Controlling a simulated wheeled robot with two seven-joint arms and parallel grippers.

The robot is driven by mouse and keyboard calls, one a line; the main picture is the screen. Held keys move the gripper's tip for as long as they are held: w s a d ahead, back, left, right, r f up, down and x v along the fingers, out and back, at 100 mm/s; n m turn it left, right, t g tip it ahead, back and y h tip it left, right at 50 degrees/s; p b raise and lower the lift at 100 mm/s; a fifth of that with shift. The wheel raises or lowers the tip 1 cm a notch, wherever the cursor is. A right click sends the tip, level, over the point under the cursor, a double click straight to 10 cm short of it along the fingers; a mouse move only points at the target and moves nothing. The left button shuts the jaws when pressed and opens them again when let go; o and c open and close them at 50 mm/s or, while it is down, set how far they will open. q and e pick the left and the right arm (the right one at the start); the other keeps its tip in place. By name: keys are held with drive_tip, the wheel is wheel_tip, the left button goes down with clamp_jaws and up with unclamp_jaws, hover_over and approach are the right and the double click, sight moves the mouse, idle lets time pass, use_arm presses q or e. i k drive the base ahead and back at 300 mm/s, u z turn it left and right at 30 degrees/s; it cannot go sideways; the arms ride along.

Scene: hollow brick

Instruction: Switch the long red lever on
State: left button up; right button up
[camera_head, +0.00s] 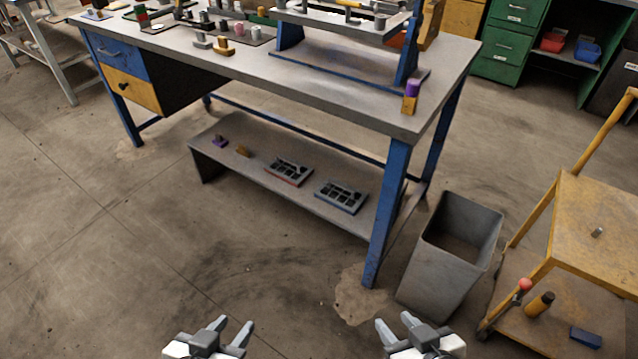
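I cannot make out a long red lever for certain. A small red-topped piece (524,285) shows at the lower yellow cart's edge, too small to identify. A grey panel with a red edge (289,171) lies on the workbench's lower shelf, with dark slots and small parts on it; a similar panel with a bluish edge (341,196) lies to its right. My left gripper (233,326) and my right gripper (398,328) are at the bottom of the view, fingers apart and empty, over the floor and well short of the bench.
The workbench (330,92) has blue legs and several small parts on top. A grey bin (450,255) stands between its right leg and the yellow cart (600,220). Green cabinets (515,40) stand behind. The floor (130,250) in front is clear.

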sight(525, 284)
drive_tip(key=z, duration=3.9)
drive_tip(key=k, duration=0.8)
drive_tip(key=u, duration=1.05)
drive_tip(key=i, duration=0.4)
